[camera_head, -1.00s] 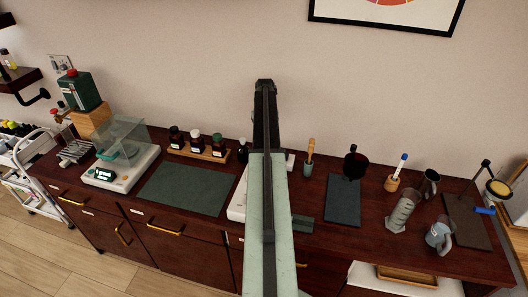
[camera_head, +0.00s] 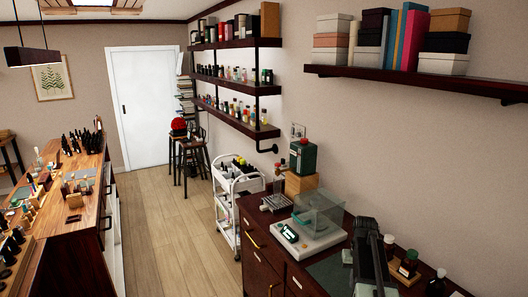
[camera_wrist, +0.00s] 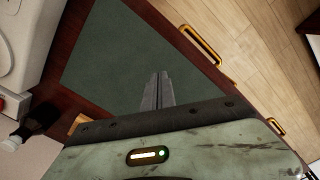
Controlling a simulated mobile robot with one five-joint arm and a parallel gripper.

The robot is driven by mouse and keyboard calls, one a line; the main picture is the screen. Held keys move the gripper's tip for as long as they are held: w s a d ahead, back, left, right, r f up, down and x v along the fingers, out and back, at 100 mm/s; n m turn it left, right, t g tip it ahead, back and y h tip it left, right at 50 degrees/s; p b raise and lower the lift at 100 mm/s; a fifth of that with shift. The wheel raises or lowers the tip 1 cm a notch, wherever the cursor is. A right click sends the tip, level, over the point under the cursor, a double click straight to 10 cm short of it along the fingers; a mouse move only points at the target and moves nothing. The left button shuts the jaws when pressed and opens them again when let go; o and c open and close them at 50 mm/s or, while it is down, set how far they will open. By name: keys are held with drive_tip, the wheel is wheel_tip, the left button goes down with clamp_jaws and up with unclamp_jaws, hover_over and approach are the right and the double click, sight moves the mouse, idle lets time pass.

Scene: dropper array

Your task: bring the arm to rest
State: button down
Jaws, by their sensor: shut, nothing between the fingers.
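My gripper (camera_wrist: 158,88) shows in the wrist view with its two grey fingers together, shut and empty. It points over the dark green mat (camera_wrist: 135,45) on the dark wood counter, with no object at the fingertips. In the head view my arm rises at the lower right, above the counter and in front of part of the green mat (camera_head: 328,270). The fingertips cannot be made out in the head view.
A balance with a clear cover (camera_head: 308,232) stands beside the mat. Dark bottles (camera_head: 409,262) stand right of my arm. In the wrist view a white device (camera_wrist: 14,40) and a dark bottle (camera_wrist: 38,122) lie left. A white cart (camera_head: 235,190) stands beyond the counter; floor left is clear.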

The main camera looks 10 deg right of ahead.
drive_tip(key=s+a+f+n+b, duration=0.1)
drive_tip(key=s+a+n, duration=0.1)
drive_tip(key=a, duration=1.3)
drive_tip(key=s+a+f+n+b, duration=0.1)
drive_tip(key=s+a, duration=0.4)
drive_tip(key=a, duration=1)
drive_tip(key=shift+f+n+b, duration=0.3)
drive_tip(key=shift+f+n, duration=0.2)
drive_tip(key=shift+f, duration=0.1)
